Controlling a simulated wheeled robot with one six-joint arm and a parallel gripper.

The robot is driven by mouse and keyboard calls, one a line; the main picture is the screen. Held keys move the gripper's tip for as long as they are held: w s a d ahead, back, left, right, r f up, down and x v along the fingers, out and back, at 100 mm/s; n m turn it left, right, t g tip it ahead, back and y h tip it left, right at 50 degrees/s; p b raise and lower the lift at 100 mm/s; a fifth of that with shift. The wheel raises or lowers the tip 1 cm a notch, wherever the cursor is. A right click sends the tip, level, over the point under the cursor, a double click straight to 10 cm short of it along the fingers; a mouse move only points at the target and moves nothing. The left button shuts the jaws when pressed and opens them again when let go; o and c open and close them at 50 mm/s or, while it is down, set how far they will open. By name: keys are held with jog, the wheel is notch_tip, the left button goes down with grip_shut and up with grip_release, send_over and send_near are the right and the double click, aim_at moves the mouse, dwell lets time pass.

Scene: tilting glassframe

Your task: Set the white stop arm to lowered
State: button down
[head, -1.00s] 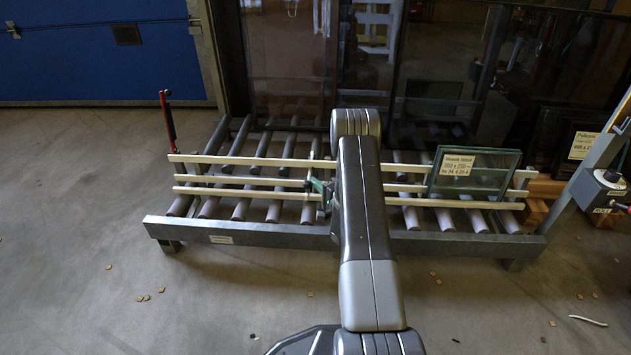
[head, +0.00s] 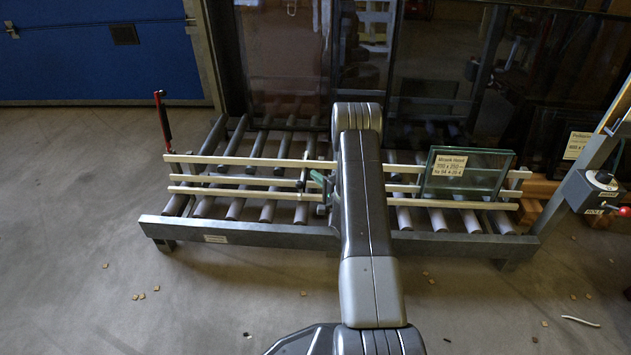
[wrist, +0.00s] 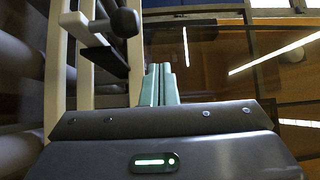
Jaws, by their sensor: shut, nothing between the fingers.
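Cream-white slats (head: 240,161) run across the roller frame in the head view. I cannot tell for sure which pale part is the white stop arm. A dark lever-like part (head: 303,172) stands at the slats, just left of my gripper (head: 324,180). My gripper is mostly hidden behind my arm there, with its green fingers just showing. In the wrist view the green fingers (wrist: 158,86) are shut and empty. A dark round knob (wrist: 126,22) and a black bracket (wrist: 105,60) sit by pale bars to their left, apart from the fingertips.
A labelled glass pane (head: 485,175) leans on the slats at the right. A red-handled post (head: 163,116) stands at the left end. A control box (head: 592,190) with a red-tipped lever is at the far right. The front floor has small scraps.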

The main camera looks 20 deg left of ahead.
jog(key=d+f+p, duration=0.1)
jog(key=d+f, duration=0.5)
jog(key=shift+s+d+f+p, duration=0.2)
jog(key=shift+d+f+p, duration=0.05)
jog(key=shift+f+p, duration=0.15)
jog(key=shift+r, duration=0.1)
